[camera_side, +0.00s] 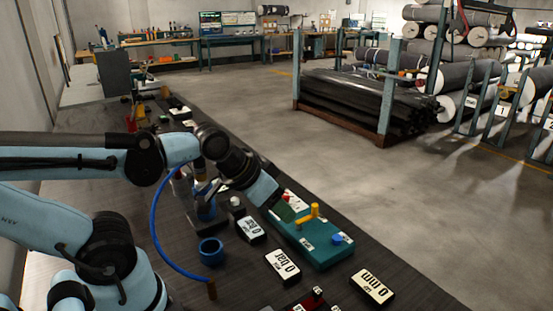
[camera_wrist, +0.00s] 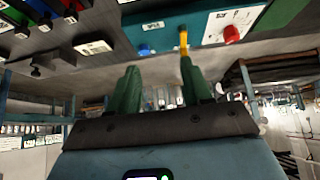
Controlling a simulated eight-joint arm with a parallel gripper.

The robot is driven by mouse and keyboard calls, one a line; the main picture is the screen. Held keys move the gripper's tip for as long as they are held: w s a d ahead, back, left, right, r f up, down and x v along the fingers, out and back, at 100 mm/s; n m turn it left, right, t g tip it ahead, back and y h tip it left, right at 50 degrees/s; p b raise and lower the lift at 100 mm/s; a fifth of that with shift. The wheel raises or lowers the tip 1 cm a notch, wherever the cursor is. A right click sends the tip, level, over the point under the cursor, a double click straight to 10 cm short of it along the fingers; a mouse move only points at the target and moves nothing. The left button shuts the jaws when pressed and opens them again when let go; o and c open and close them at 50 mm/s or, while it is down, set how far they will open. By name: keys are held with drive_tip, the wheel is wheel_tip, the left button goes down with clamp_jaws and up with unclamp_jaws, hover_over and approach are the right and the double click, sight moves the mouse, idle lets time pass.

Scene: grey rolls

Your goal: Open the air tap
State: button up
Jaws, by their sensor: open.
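The yellow tap handle (camera_side: 309,215) stands on a teal box (camera_side: 328,255) on the dark bench; I take it for the air tap. A red knob (camera_side: 285,198) and a blue knob (camera_side: 336,239) sit on the same box. My gripper (camera_side: 283,212), with green fingers, is at the box, just left of the yellow handle in the side view. In the wrist view my gripper (camera_wrist: 160,66) is open with nothing between the fingers. The yellow handle (camera_wrist: 184,42) shows at the tip of the right finger there; I cannot tell whether they touch.
Display blocks reading "0 bar" (camera_side: 283,266) and "0 mm" (camera_side: 372,287) lie on the bench in front. A blue ring (camera_side: 210,250) and a blue hose (camera_side: 154,235) are to the left. Racks of grey rolls (camera_side: 470,75) stand beyond open floor.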

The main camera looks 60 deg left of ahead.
drive_tip(key=w+r+n+g, duration=0.1)
drive_tip(key=w, duration=0.1)
drive_tip(key=w+a+r+n+g, duration=0.1)
drive_tip(key=w+r+n, duration=0.1)
drive_tip(key=w+r+n+g, duration=0.1)
drive_tip(key=w+n, duration=0.1)
drive_tip(key=shift+w+a+r, duration=0.25)
drive_tip(key=shift+a+r, duration=0.05)
drive_tip(key=shift+a, duration=0.1)
drive_tip(key=shift+c, duration=0.3)
drive_tip(key=n+g, duration=0.4)
drive_tip(key=n, duration=0.2)
hover_over(315, 205)
wheel_tip(315, 205, down, 12)
drive_tip(key=shift+f, duration=0.15)
clamp_jaws()
